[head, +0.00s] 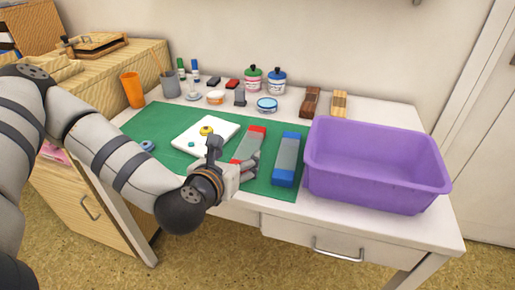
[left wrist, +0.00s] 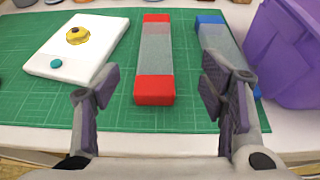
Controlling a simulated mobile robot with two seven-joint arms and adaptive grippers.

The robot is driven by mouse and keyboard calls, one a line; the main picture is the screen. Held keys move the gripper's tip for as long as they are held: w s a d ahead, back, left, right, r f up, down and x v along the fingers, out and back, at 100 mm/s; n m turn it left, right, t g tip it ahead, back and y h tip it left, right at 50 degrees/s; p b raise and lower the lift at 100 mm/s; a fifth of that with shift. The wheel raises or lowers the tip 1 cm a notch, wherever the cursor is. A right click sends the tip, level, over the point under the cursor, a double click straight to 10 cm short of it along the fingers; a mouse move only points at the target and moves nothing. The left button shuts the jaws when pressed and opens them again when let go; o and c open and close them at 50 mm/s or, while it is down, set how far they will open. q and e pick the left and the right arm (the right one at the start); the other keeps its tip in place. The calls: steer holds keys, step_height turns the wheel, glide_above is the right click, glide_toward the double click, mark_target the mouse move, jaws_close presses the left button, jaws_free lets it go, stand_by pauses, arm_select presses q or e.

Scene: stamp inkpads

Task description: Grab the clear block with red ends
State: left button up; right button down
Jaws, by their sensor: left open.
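The clear block with red ends (head: 248,147) lies on the green mat (head: 165,124), its near end partly hidden by my gripper in the head view. In the left wrist view the block (left wrist: 156,54) shows whole, lying lengthwise away from me, between and beyond the fingertips. My left gripper (head: 232,168) is open and empty at the near end of the block; in the left wrist view its fingers (left wrist: 160,90) are spread to either side of the near red end. I cannot tell whether they touch it. My right gripper is not in view.
A clear block with blue ends (head: 287,158) lies just right, close to the right finger. A purple bin (head: 375,195) stands at the right. Jars, bottles and stamps line the table's back.

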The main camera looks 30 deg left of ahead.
mark_target(249, 143)
arm_select(q)
steer(key=x, duration=1.1)
steer(key=shift+s+a+f+b, duration=0.1)
steer(key=shift+a+f+b, duration=0.2)
steer(key=shift+f+b, duration=0.1)
steer(key=shift+r, duration=0.15)
steer(key=c, duration=1.5)
steer(key=shift+r, duration=0.1)
